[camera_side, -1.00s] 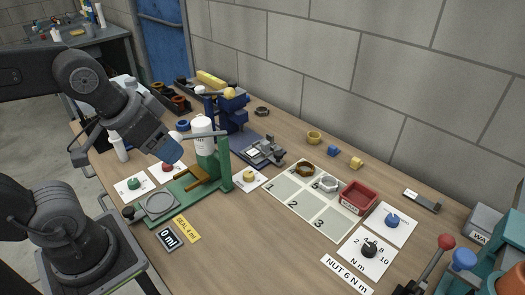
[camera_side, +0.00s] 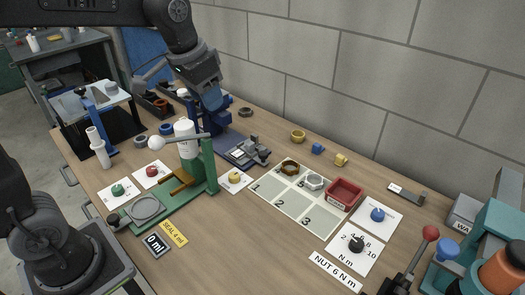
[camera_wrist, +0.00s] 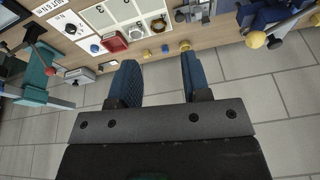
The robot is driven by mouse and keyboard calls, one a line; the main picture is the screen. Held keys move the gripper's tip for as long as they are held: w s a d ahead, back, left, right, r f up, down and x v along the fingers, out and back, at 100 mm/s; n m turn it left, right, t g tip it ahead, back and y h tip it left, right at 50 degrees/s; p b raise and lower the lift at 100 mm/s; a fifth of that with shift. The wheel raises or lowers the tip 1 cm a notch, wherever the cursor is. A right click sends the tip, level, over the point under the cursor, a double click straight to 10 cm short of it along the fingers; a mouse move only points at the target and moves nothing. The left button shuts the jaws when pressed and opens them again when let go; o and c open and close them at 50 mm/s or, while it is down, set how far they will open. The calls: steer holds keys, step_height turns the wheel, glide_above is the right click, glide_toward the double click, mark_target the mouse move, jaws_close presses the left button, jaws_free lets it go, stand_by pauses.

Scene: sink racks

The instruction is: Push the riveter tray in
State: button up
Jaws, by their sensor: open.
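The riveter tray (camera_side: 246,150) is a grey slide with a fixture on it, sticking out at the front right of the dark blue riveter base (camera_side: 222,137). In the wrist view the tray (camera_wrist: 195,10) shows at the top edge, beside the blue riveter (camera_wrist: 270,14) with its yellow knob. In the side view my gripper (camera_side: 213,100) is in front of the riveter's upper part and hides most of it and the knob.
A green press (camera_side: 208,165) with a white bottle (camera_side: 185,140) stands left of the tray. A numbered board (camera_side: 285,205) with a red bin (camera_side: 344,193) lies to the right. Small yellow and blue parts (camera_side: 318,148) sit near the wall.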

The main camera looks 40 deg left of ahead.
steer(key=w+a+f+m+g, duration=0.1)
steer(key=w+f, duration=0.2)
steer(key=w, duration=0.4)
steer(key=w+a+f+g, duration=0.1)
steer(key=w+f, duration=0.2)
steer(key=w, duration=0.3)
steer(key=g, duration=0.1)
glide_above(263, 153)
step_height(263, 153, down, 8)
steer(key=shift+m, duration=0.4)
step_height(263, 153, down, 14)
steer(key=shift+c, duration=0.4)
jaws_close()
